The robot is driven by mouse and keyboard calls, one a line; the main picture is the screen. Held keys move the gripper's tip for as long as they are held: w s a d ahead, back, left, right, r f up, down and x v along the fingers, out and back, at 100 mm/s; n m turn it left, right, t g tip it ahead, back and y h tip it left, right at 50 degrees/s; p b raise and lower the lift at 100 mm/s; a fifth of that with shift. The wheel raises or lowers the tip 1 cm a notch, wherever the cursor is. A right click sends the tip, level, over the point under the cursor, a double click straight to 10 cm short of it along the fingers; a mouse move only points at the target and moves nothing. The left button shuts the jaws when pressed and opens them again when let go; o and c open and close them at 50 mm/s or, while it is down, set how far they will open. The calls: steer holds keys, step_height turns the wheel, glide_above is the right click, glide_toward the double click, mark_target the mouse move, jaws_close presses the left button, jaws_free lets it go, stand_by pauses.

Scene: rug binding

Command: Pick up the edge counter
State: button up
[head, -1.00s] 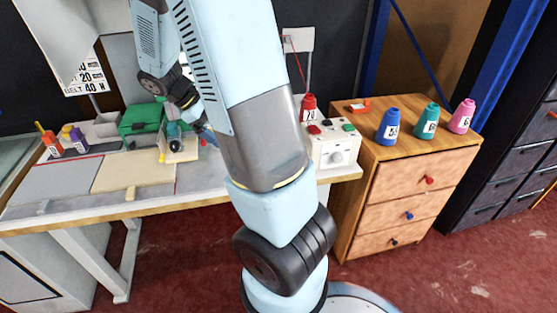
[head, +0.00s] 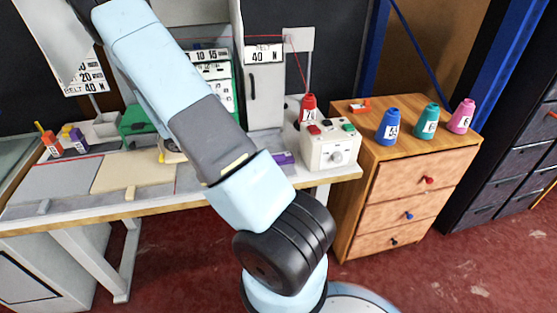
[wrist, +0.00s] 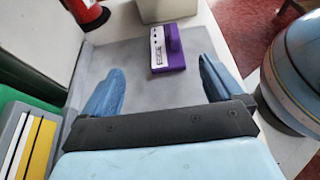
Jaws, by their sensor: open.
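A small purple device with a white labelled face, which I take to be the edge counter (wrist: 177,46), lies on the grey bench surface in the wrist view. In the head view it shows as a small purple shape (head: 283,158) just left of the white control box, partly behind my arm. My gripper (wrist: 162,68) is open and empty, with one blue finger on each side of the picture. The counter lies beyond the fingertips, a little right of the middle between them, apart from both. My gripper is out of sight in the head view.
A white control box (head: 331,149) with a red cone spool (head: 308,106) stands right of the counter. Left in the wrist view is a grey tray with yellow and white strips (wrist: 30,140). A wooden cabinet (head: 415,180) with cone spools stands further right.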

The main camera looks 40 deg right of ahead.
glide_toward(287, 157)
steer(key=shift+w+d, duration=0.3)
steer(key=shift+s+x, duration=0.15)
steer(key=shift+x, duration=1.15)
steer(key=shift+s+x, duration=0.15)
steer(key=shift+x, duration=1.2)
steer(key=shift+a, duration=0.2)
steer(key=shift+c, duration=0.4)
steer(key=c, duration=1.1)
